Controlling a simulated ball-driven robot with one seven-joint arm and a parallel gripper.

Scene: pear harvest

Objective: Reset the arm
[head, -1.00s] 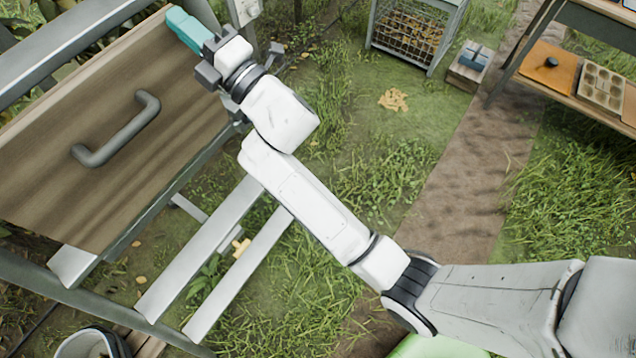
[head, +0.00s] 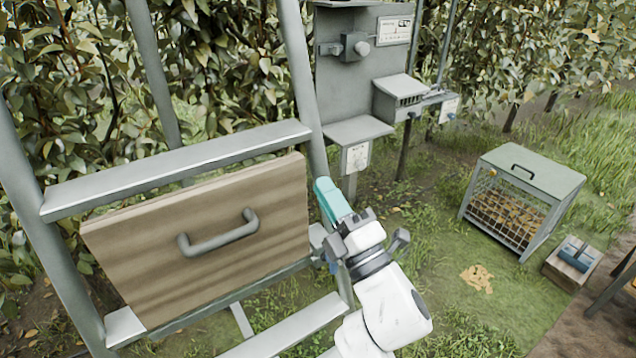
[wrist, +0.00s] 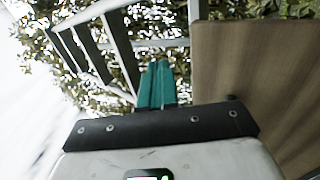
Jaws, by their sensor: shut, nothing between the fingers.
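My gripper (head: 330,198) shows in the head view at the right end of the wooden board, with its teal fingers pointing up and to the left. In the wrist view my gripper (wrist: 156,68) has its two teal fingers together with nothing between them. The white arm reaches up from the bottom of the head view. Whether the fingers touch the board or the frame cannot be told.
A wooden board (head: 150,250) with a grey handle (head: 218,235) hangs in a grey metal frame (head: 180,170) close by. A grey box unit (head: 355,80) stands behind. A wire cage (head: 510,205) and a small crate (head: 570,268) stand at right.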

